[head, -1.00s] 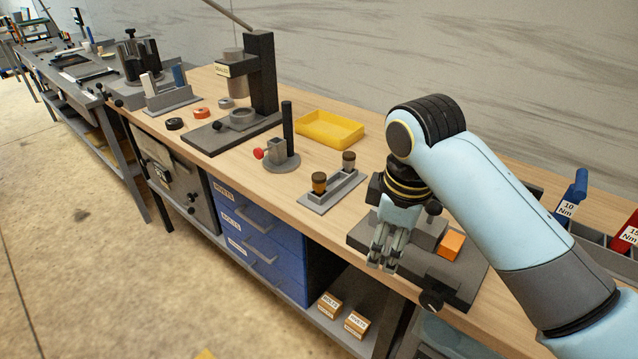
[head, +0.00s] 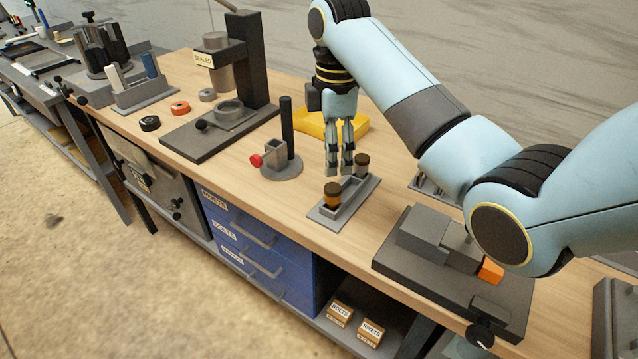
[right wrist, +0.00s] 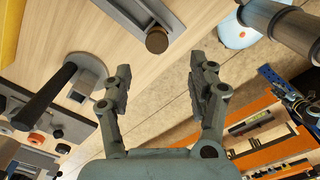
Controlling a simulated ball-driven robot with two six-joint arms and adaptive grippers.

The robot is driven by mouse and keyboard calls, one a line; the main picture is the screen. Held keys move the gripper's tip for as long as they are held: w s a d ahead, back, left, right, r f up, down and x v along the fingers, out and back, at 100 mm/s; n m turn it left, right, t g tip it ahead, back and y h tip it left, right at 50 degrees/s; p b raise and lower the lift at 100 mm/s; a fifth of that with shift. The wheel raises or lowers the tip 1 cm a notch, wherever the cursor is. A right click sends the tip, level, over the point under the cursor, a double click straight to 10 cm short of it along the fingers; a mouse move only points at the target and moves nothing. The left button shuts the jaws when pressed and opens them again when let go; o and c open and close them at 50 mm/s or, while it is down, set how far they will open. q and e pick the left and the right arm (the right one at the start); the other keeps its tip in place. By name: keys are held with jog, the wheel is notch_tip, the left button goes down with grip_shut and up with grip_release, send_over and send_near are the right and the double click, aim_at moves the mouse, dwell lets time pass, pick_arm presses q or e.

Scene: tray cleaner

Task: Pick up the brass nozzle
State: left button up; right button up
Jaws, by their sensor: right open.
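A small grey rack (head: 326,213) on the wooden bench holds two upright short cylinders. The front one (head: 332,195) has a dark brown top over an amber, brass-coloured body and looks like the brass nozzle. The rear one (head: 362,163) also has a brown top, and its body is mostly hidden. My right gripper (head: 340,172) points down above the rack, open and empty, apart from both cylinders. In the right wrist view my open fingers (right wrist: 160,82) show, with one brown-topped cylinder (right wrist: 157,40) beyond them; which of the two it is, I cannot tell. My left gripper is not in view.
A round-based stand with a black post and red knob (head: 282,162) is just left of the rack. A yellow tray (head: 312,124) lies behind my gripper. A dark fixture with an orange block (head: 490,271) is at right. Bare bench lies between rack and fixture.

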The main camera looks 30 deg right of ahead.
aim_at(333, 188)
notch_tip(333, 188, down, 3)
jog(key=shift+r, duration=0.1)
notch_tip(333, 188, down, 2)
jog(key=shift+s+f, duration=0.1)
jog(key=shift+f, duration=0.15)
jog(key=f, duration=0.3)
jog(key=f+p, duration=0.1)
jog(key=f, duration=0.1)
jog(key=shift+w+d, duration=0.15)
jog(key=shift+w, duration=0.1)
jog(key=shift+f, duration=0.1)
jog(key=shift+c, duration=0.5)
jog(key=c, duration=0.5)
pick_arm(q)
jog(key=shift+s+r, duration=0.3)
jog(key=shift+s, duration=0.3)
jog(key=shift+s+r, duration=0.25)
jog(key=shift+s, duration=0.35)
pick_arm(e)
grip_shut()
